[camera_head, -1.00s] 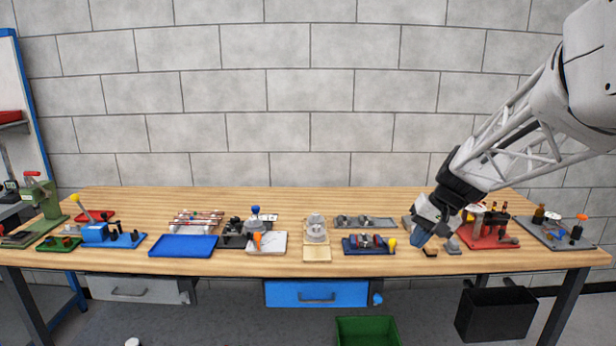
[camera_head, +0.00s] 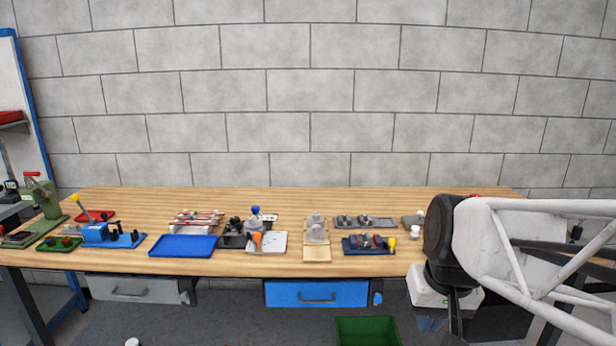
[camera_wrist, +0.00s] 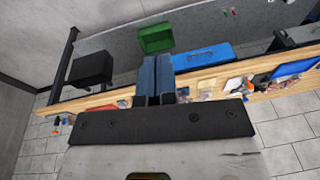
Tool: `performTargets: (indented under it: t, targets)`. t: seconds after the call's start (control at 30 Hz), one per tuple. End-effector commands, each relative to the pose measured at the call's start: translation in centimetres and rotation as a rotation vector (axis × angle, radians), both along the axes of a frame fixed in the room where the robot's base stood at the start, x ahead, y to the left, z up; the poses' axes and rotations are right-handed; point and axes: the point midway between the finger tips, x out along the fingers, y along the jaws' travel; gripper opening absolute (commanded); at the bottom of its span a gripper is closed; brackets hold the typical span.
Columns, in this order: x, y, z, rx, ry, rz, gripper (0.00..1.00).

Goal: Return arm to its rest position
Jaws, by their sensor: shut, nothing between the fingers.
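My gripper (camera_head: 430,322) hangs at the right front of the workbench in the head view, pointing down in front of the bench's front edge. Its white body and blue fingers are partly hidden by my forearm. In the wrist view my gripper (camera_wrist: 157,62) has its two blue fingers side by side, shut, with nothing between them. The wooden workbench (camera_head: 130,208) stretches across the head view, and its edge (camera_wrist: 210,76) also shows in the wrist view beyond the fingers. My arm covers the bench's right end in the head view.
Below the bench are a blue drawer (camera_head: 315,293), a grey drawer (camera_head: 130,288) and a green bin (camera_head: 367,331). A black bin (camera_wrist: 92,67) shows in the wrist view. On the bench are a blue tray (camera_head: 183,246), a rack of tubes (camera_head: 196,221) and several fixtures.

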Motion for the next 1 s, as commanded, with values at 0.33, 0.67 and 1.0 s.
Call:
performTargets:
  t: [0.33, 0.67, 1.0]
  targets:
    - [-5.9, 0.4, -1.7, -0.083, -0.051, 0.027, 0.00]
    - [-6.7, 0.3, -2.1, -0.098, -0.059, 0.031, 0.00]
    - [-6.7, 0.3, -2.0, -0.097, -0.059, 0.030, 0.00]
